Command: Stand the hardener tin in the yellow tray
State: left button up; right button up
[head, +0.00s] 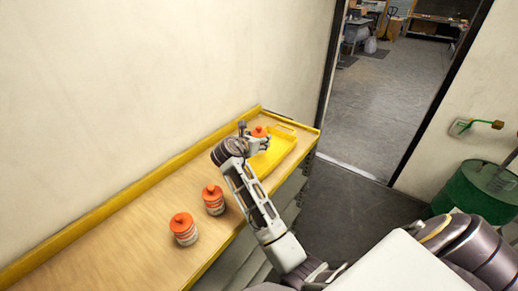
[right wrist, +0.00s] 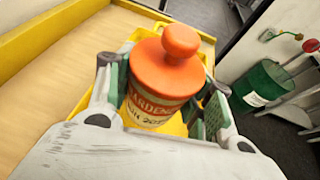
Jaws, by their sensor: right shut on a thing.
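The hardener tin (right wrist: 160,85) has an orange knobbed lid, and part of its "HARDENER" label reads in the right wrist view. My right gripper (right wrist: 165,108) is shut on it, with a finger on either side. In the head view only the tin's orange lid (head: 258,131) shows clearly beside my right gripper (head: 256,142). The yellow tray (head: 283,153) lies at the far end of the bench, with the tin over or in it. I cannot tell whether the tin's base touches the tray floor. My left gripper is not in view.
Two more orange-lidded tins stand on the wooden bench (head: 130,225), one in the middle (head: 213,200) and one nearer (head: 184,229). A yellow lip runs along the wall. A green drum (head: 470,190) stands at the right, near the open doorway.

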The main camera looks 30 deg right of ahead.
jog(key=shift+f, duration=2.1)
jog(key=shift+f, duration=0.1)
jog(key=o, duration=1.1)
jog(key=shift+o, duration=0.2)
jog(key=shift+p+v, duration=0.85)
jog(key=shift+p, duration=0.05)
jog(key=shift+p+v, duration=2.1)
jog(key=shift+v, duration=3.05)
